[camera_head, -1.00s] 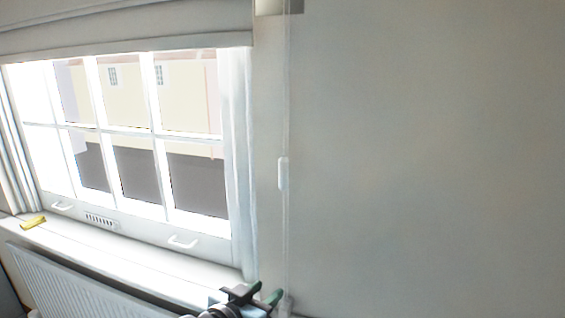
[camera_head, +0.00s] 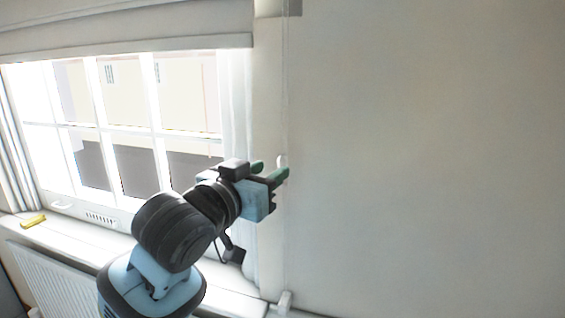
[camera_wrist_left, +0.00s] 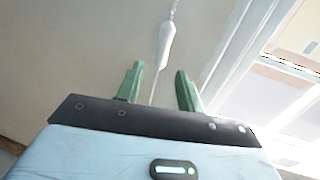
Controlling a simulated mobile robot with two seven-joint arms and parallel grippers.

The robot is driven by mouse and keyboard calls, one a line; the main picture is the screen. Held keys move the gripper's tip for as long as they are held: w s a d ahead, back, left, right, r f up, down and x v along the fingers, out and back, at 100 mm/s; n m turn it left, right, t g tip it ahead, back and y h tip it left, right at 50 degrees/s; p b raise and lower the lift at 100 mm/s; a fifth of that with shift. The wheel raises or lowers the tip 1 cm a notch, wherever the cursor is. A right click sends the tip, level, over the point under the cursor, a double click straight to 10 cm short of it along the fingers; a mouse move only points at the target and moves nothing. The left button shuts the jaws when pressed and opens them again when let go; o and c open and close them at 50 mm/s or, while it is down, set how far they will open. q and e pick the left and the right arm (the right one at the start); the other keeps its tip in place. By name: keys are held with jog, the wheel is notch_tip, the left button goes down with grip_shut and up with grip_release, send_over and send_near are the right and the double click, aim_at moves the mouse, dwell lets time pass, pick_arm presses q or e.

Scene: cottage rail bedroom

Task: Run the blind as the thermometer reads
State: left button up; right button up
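The pale blind (camera_head: 120,45) is rolled up to the top of the window, its lower bar just above the panes. A thin cord (camera_head: 287,90) hangs on the wall right of the window, with a white pull (camera_head: 281,160) partly hidden by my left gripper (camera_head: 270,171). In the left wrist view my left gripper (camera_wrist_left: 160,86) is open, with green fingers apart. The white pull (camera_wrist_left: 165,45) shows beyond the fingertips, and the cord below it runs into view between the fingers. I see no thermometer. My right gripper is out of view.
A yellow item (camera_head: 33,221) lies on the left of the windowsill (camera_head: 75,234). A radiator (camera_head: 50,285) stands below. A small white fitting (camera_head: 284,301) sits low by the cord. The wall (camera_head: 430,150) to the right is bare.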

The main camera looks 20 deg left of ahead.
aim_at(280, 164)
pick_arm(q)
jog(key=shift+x, duration=3.05)
jog(key=shift+c, duration=0.3)
grip_shut()
